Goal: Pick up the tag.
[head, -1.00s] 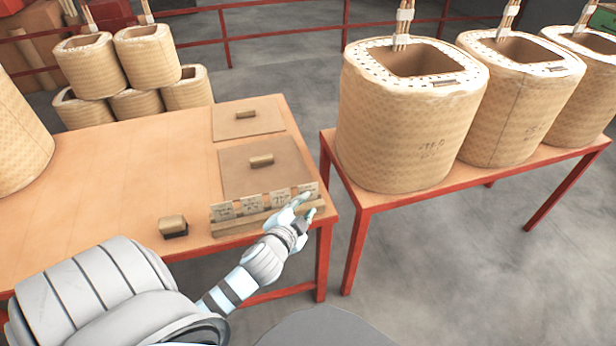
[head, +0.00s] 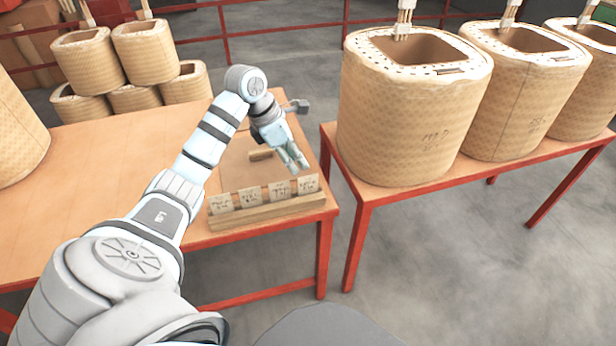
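Several small paper tags with handwriting stand in a row in a wooden holder (head: 265,213) at the front right corner of the left table. They are a leftmost tag (head: 221,203), a second tag (head: 250,197), a third tag (head: 279,191) and a rightmost tag (head: 308,184). My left gripper (head: 299,168) is above the table just behind the rightmost tags, pointing down. Its two fingers look apart, with nothing seen between them. I cannot tell whether it touches a tag. My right gripper is not in view.
A board with a small wooden handle (head: 261,154) lies behind the holder, partly under my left arm. Large wrapped coils (head: 405,125) stand on the right table (head: 390,190). Smaller coils (head: 147,52) are stacked behind.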

